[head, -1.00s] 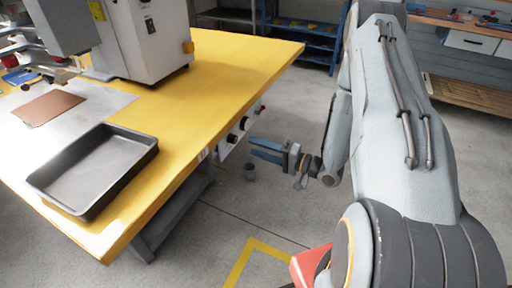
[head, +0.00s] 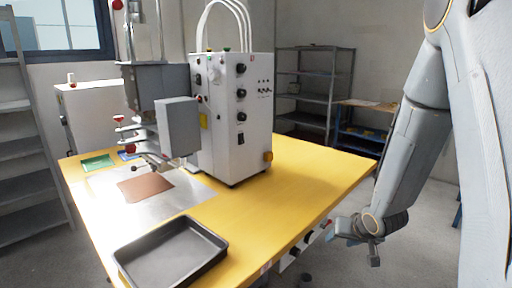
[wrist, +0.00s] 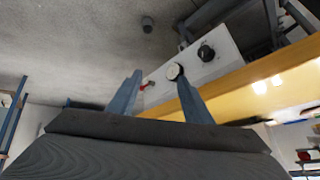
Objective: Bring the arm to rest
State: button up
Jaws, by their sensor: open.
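My gripper (wrist: 157,95) shows in the wrist view with its two blue-grey fingers apart and nothing held between them. In the head view my gripper (head: 338,231) hangs beside the right edge of the yellow table (head: 310,180), at about the height of its front panel. Part of it is hidden behind my wrist. My arm comes down to it from the upper right. In the wrist view the knob panel (wrist: 222,58) under the table edge lies beyond the fingers; I cannot tell the gap.
A black tray (head: 172,256) lies near the table's front. A brown sheet (head: 146,187) lies on a metal plate under the white welding machine (head: 236,120). Grey shelves (head: 316,90) stand behind. Open floor (head: 420,240) lies right of the table.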

jog(key=s+a+r+g+p, duration=0.1)
jog(key=s+r, duration=0.3)
jog(key=s, duration=0.4)
jog(key=s+a+r+n+g+p, duration=0.1)
jog(key=s+a+r+g, duration=0.3)
jog(key=s, duration=0.5)
jog(key=s+a+r+n+g+h+p, duration=0.1)
jog(key=s+a+r+g+p, duration=0.1)
jog(key=s+r, duration=0.4)
jog(key=shift+s+a+r, duration=0.2)
jog(key=shift+s+a, duration=0.05)
jog(key=shift+s, duration=0.9)
